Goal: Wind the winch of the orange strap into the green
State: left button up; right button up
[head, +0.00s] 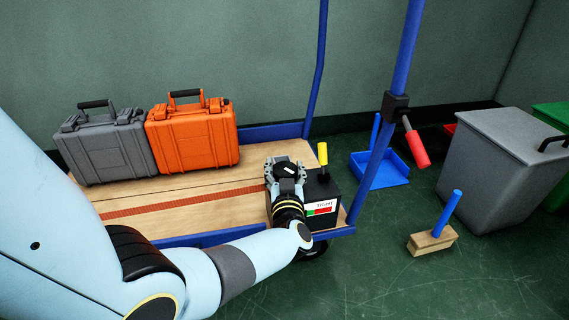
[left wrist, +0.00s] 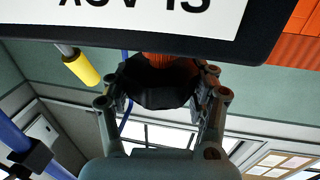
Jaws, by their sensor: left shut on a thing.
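The orange strap (head: 150,208) runs flat along the wooden cart deck toward a black winch box (head: 334,190) at the deck's right end. The box has a white label reading TIGHT with a green and red gauge (head: 319,210); its pointer is too small to read. A yellow handle (head: 322,153) stands upright on the box. My left gripper (head: 285,168) is at the box's left side, shut on a dark faceted knob (left wrist: 160,94), with orange strap (left wrist: 170,61) beside it in the left wrist view. The yellow handle (left wrist: 82,70) is apart from the fingers. My right gripper is not in view.
Grey (head: 105,147) and orange (head: 193,138) cases stand on the deck's left. Blue posts (head: 390,120) rise at its right, one with a red handle (head: 417,150). A blue dustpan (head: 380,172), brush (head: 433,240) and grey bin (head: 500,165) are on the floor.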

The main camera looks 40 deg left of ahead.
pick_arm(q)
jog(key=shift+m+t+h, duration=0.9)
jog(key=shift+m+h, duration=0.1)
jog(key=shift+h, duration=0.3)
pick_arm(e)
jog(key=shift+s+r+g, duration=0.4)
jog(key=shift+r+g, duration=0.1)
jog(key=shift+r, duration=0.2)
pick_arm(q)
jog(key=o, duration=1.2)
jog(key=v, duration=1.2)
